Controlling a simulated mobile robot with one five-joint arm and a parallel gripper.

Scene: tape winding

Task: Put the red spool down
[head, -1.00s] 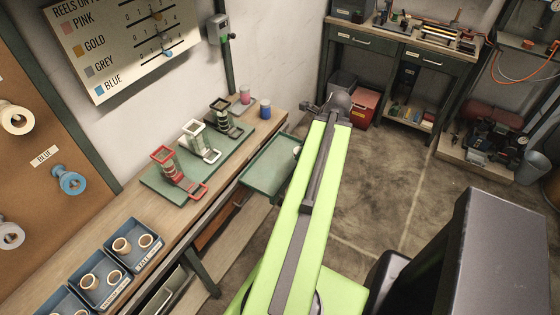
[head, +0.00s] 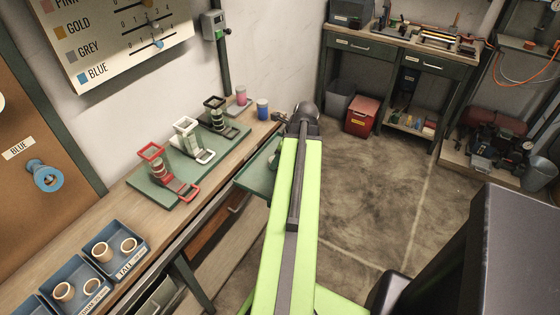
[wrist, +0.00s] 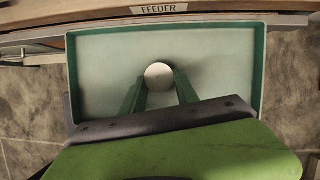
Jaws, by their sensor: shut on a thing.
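My gripper (wrist: 159,79) shows in the wrist view as two green fingers, shut on a pale, round-topped piece (wrist: 158,74). I see only its end and no red on it, so I cannot tell if it is the red spool. It is over the pale floor of the green-rimmed feeder tray (wrist: 259,70); I cannot tell if it touches. In the head view the tray (head: 257,181) juts from the bench, and my arm hides most of the gripper. A pinkish-red spool (head: 241,94) stands at the bench's far end.
A blue spool (head: 263,109) stands by the pinkish one. Red (head: 152,151), white (head: 186,125) and black (head: 215,102) frames stand on a green board. Blue bins (head: 112,250) hold tan rings at the near end. The tray floor around the held piece is clear.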

